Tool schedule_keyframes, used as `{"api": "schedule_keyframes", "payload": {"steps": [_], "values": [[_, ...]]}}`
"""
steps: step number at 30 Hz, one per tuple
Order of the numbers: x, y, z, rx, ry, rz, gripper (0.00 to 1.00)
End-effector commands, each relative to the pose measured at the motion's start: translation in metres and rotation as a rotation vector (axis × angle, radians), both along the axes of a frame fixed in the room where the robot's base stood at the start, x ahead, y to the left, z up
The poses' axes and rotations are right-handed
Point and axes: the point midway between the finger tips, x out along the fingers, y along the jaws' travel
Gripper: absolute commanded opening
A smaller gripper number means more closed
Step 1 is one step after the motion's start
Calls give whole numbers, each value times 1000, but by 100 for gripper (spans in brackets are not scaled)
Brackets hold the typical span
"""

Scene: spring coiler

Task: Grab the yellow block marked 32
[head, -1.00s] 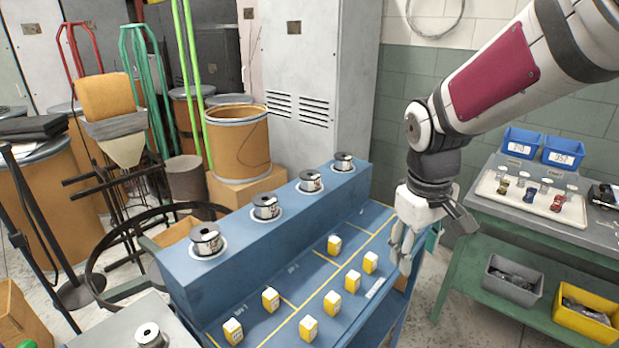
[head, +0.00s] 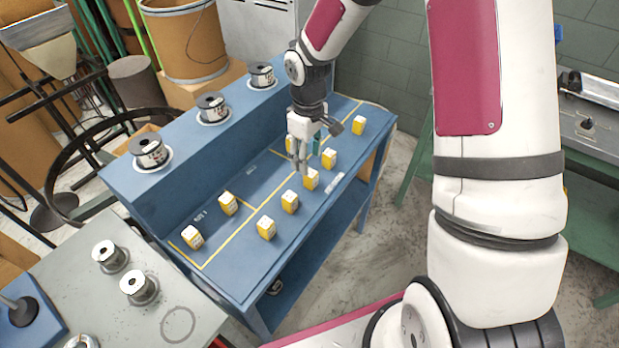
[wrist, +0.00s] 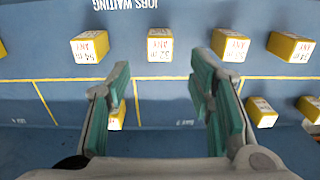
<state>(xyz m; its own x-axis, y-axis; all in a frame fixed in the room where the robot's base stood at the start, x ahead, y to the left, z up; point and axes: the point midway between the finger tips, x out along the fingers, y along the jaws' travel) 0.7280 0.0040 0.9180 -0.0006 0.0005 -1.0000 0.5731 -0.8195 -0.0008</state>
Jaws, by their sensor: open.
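Several yellow blocks with white labelled tops stand on the blue bench (head: 250,262). In the wrist view, a block (wrist: 160,46) stands ahead of the gap between my fingers. Its upside-down label looks like 32, but the print is too small to be sure. It seems to be the block (head: 311,180) just below my fingertips in the head view. My gripper (head: 299,166) is open and empty, pointing down above the bench; its teal-padded fingers (wrist: 158,72) show in the wrist view. Another yellow block (wrist: 117,117) is partly hidden behind the left finger.
Neighbouring blocks stand on both sides, one to the left (wrist: 90,46) and one to the right (wrist: 230,45). Wire spools, one of them here (head: 212,107), sit on the raised blue ledge behind. A grey table (head: 75,285) with spools stands at front left.

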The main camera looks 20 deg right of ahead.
Motion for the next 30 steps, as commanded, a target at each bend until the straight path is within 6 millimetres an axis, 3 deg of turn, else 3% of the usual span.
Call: {"api": "schedule_keyframes", "payload": {"steps": [8,18,27,30], "values": [[-1,0,-21,0,2,1,48],[-2,0,-64,0,1,2,48],[-2,-1,-68,-1,-1,0,48],[-2,-1,-68,-1,-1,0,26]]}}
